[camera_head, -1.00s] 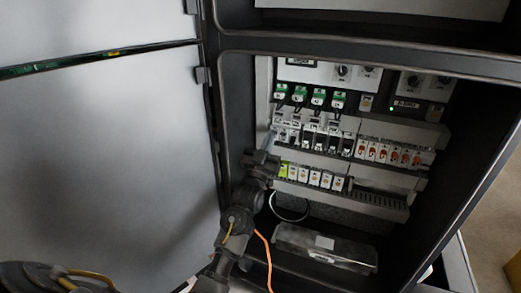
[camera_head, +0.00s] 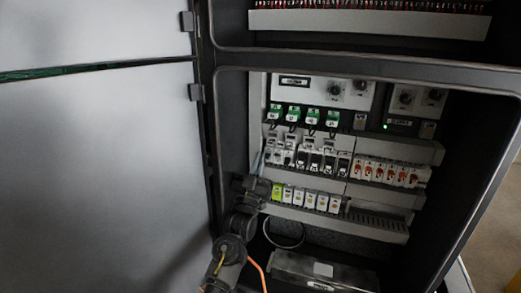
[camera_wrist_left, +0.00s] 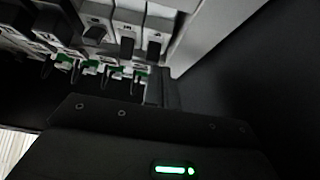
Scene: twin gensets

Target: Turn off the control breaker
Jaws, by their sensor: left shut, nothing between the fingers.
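A row of white breakers with dark toggles (camera_head: 301,160) sits in the open cabinet. I cannot read which one is the control breaker. My left gripper (camera_head: 259,161) is shut and empty, with its thin tips beside the left end of this row. I cannot tell whether they touch it. In the left wrist view, breakers with dark toggles (camera_wrist_left: 127,45) hang at the top, with green terminals (camera_wrist_left: 110,70) below them. The dark gripper body with a green light fills the lower part there. My right gripper is not in view.
Breakers with orange toggles (camera_head: 385,173) continue the row rightward. Green-topped devices (camera_head: 303,115) sit above, small terminal blocks (camera_head: 305,198) below. The open cabinet door (camera_head: 100,180) stands at left. A dark box (camera_head: 320,272) lies at the cabinet floor.

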